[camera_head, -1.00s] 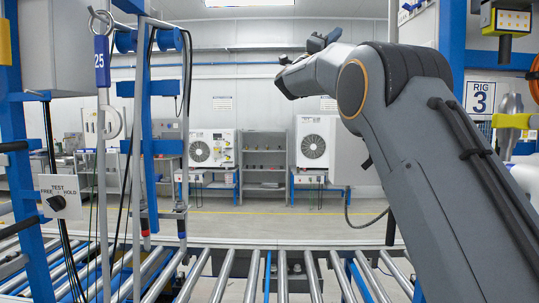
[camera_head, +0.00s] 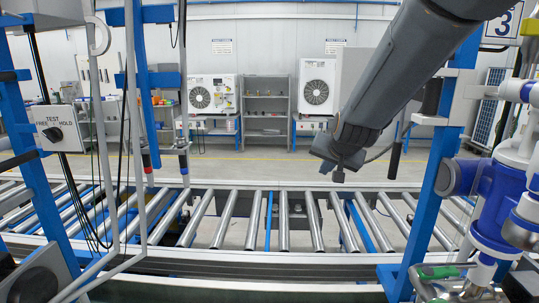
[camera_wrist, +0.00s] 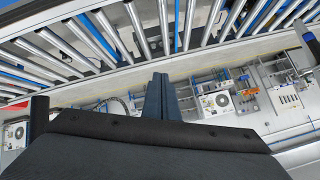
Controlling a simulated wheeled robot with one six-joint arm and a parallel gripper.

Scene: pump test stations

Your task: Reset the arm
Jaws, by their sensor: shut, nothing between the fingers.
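My arm comes in from the top right in the head view and reaches down over the roller conveyor (camera_head: 283,222). My gripper (camera_head: 338,176) is at its lower end, small and dark, in front of the far edge of the rollers. In the wrist view the two fingers of my gripper (camera_wrist: 161,84) lie side by side, shut, with nothing between them. The finger details are too small to tell in the head view.
A blue pump (camera_head: 497,205) and a blue post (camera_head: 428,215) stand at the right. A grey shelf (camera_head: 265,120) is between two fan units at the back. The rollers are bare.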

